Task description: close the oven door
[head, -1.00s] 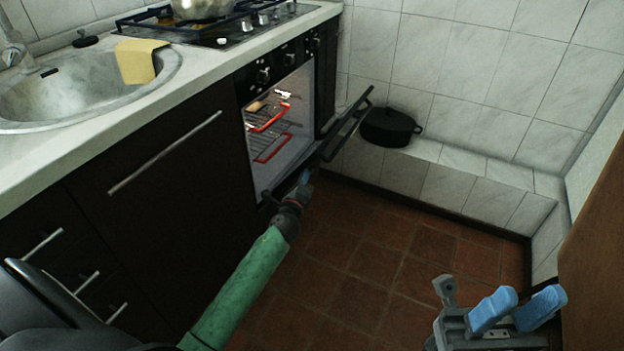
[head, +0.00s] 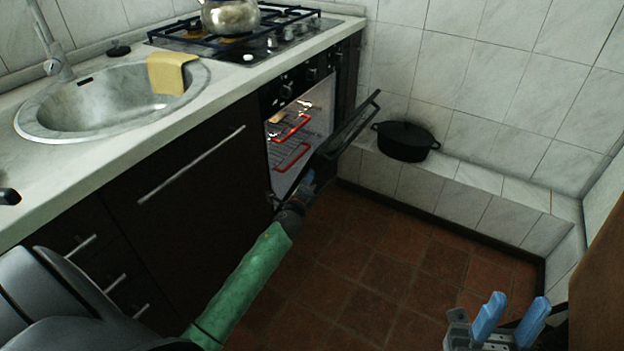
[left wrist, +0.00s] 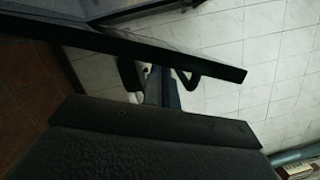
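The oven door (head: 352,127) stands partly open, tilted out from the lit oven (head: 300,130) with its red-edged racks. My left gripper (head: 309,182) is at the outer side of the door, near its lower part. It appears close against the door, but contact is unclear. Its fingers are mostly hidden, so their opening cannot be told. In the left wrist view, the dark door edge (left wrist: 150,52) crosses the picture in front of the gripper. My right gripper (head: 508,318) is open and empty above the floor, at the lower right, with blue fingertips apart.
A black pot (head: 405,141) stands on the tiled ledge (head: 465,175) beyond the door. A metal pot (head: 230,17) is on the hob. A yellow cloth (head: 170,72) hangs over the sink rim. A brown panel (head: 600,270) borders the right. The tiled floor (head: 390,275) is clear.

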